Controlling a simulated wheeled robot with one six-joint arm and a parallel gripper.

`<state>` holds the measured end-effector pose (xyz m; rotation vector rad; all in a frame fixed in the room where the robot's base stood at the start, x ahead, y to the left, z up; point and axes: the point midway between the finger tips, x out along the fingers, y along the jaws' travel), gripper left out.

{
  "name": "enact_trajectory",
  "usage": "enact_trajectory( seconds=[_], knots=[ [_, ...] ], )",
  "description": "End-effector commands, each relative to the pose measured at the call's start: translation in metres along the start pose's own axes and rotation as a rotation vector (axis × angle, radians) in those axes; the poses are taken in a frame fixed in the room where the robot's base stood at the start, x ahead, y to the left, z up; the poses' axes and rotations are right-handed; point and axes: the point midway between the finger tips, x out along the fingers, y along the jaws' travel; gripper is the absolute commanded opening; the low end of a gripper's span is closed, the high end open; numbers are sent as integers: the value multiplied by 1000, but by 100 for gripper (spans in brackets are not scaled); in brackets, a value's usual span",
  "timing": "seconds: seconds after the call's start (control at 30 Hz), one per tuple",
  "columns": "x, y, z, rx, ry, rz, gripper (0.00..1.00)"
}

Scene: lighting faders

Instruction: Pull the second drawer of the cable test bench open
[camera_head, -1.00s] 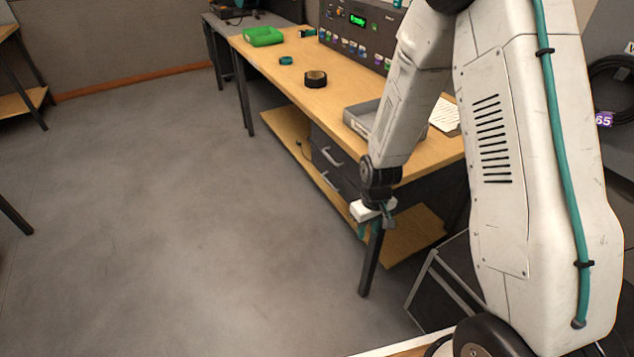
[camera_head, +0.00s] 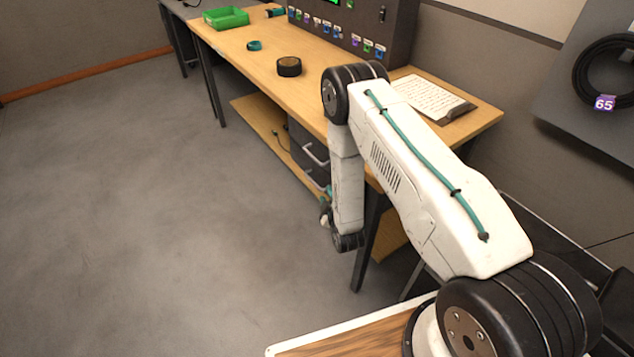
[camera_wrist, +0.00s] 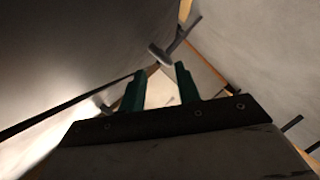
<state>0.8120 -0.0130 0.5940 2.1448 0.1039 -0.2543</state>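The cable test bench (camera_head: 228,42) has a wooden top and a dark drawer block (camera_head: 297,139) beneath it. The upper drawer handle (camera_head: 314,154) is a pale bar. The lower drawer handle (camera_head: 315,181) sits below it, close to my gripper (camera_head: 326,196). Both visible drawers look closed. My arm hides the right part of the drawer fronts. In the wrist view, the green fingers of my gripper (camera_wrist: 158,75) stand apart with nothing held between them. A grey handle-like bar (camera_wrist: 159,53) lies just beyond the fingertips; contact is not visible.
A wooden lower shelf (camera_head: 262,122) and dark table legs stand near my arm. The bench top carries a green tray (camera_head: 226,18), a black roll (camera_head: 289,66), a teal ring (camera_head: 254,45) and a control panel (camera_head: 365,25). The floor on the left is clear.

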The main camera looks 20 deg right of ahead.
Motion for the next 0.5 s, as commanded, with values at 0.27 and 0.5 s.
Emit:
enact_trajectory(
  seconds=[0.27,0.5],
  knots=[
    [33,-9,-18,-23,26,-4,33],
    [67,-9,-18,-22,24,-6,33]
  ],
)
